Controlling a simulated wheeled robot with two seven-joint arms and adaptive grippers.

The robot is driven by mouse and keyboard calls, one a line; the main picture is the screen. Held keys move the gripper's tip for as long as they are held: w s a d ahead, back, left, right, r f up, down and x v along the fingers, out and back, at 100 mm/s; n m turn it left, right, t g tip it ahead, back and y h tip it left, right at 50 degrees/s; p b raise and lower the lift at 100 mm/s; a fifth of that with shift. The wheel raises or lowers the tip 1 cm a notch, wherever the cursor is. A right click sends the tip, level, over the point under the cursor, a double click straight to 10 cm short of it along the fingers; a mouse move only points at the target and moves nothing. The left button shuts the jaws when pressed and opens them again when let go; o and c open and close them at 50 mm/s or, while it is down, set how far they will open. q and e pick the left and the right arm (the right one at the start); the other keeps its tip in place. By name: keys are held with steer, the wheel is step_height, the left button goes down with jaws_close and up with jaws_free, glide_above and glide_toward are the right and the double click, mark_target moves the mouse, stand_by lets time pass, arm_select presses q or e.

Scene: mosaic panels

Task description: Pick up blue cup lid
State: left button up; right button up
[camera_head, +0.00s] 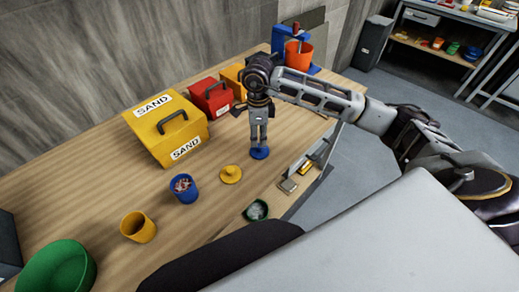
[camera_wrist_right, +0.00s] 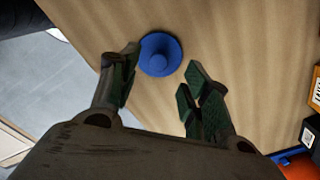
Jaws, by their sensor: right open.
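The blue cup lid (camera_head: 260,153) lies flat on the wooden table, and its round knob shows in the right wrist view (camera_wrist_right: 160,54). My right gripper (camera_head: 259,142) is above the lid, pointing down. In the right wrist view the fingers (camera_wrist_right: 158,84) are apart, with nothing between them, and the lid shows just beyond the fingertips. A blue cup (camera_head: 183,188) with small pieces inside stands to the left of the lid. My left gripper is not in view.
A yellow lid (camera_head: 231,174) lies between the blue cup and the blue lid. A yellow cup (camera_head: 138,227), a green bowl (camera_head: 57,268) and a dark green cup (camera_head: 256,210) stand nearer. A yellow sand box (camera_head: 165,128) and a red box (camera_head: 211,97) stand behind.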

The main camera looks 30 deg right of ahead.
mark_target(259, 145)
steer(key=shift+f, duration=0.25)
steer(key=shift+s+f+p, duration=0.15)
steer(key=shift+f+p, duration=0.35)
steer(key=shift+f, duration=0.7)
steer(key=shift+d+f, duration=0.1)
steer(key=shift+f, duration=1.2)
steer(key=c, duration=0.8)
